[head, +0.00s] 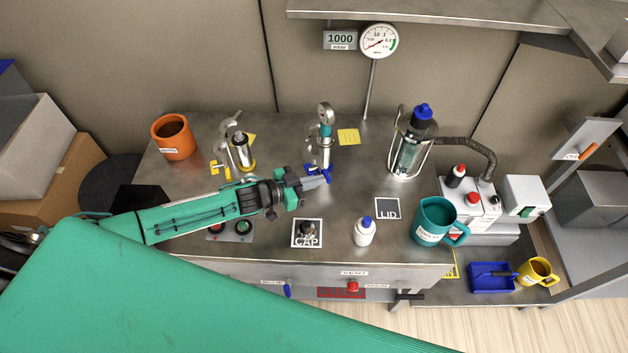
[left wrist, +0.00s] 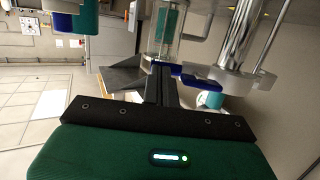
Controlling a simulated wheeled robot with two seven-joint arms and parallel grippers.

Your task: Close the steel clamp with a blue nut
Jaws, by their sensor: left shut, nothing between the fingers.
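The steel clamp with the blue nut (head: 318,170) sits low on an upright steel fitting (head: 325,150) with a teal section and a round top, in the middle of the bench. The left wrist view shows the blue part (left wrist: 201,82) sticking out beside a shiny steel cylinder (left wrist: 238,60). My left gripper (head: 324,180) is shut and empty, its fingertips right beside the blue nut. In the left wrist view the fingers (left wrist: 158,85) are together, just left of the blue part; I cannot tell whether they touch. How far the clamp is closed is unclear.
A second fitting with a yellow clamp (head: 220,170) stands to the left, an orange mug (head: 173,137) beyond it. A caged glass trap (head: 410,145) stands to the right. A CAP mat (head: 307,233), a white bottle (head: 364,231) and a teal mug (head: 434,221) occupy the front.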

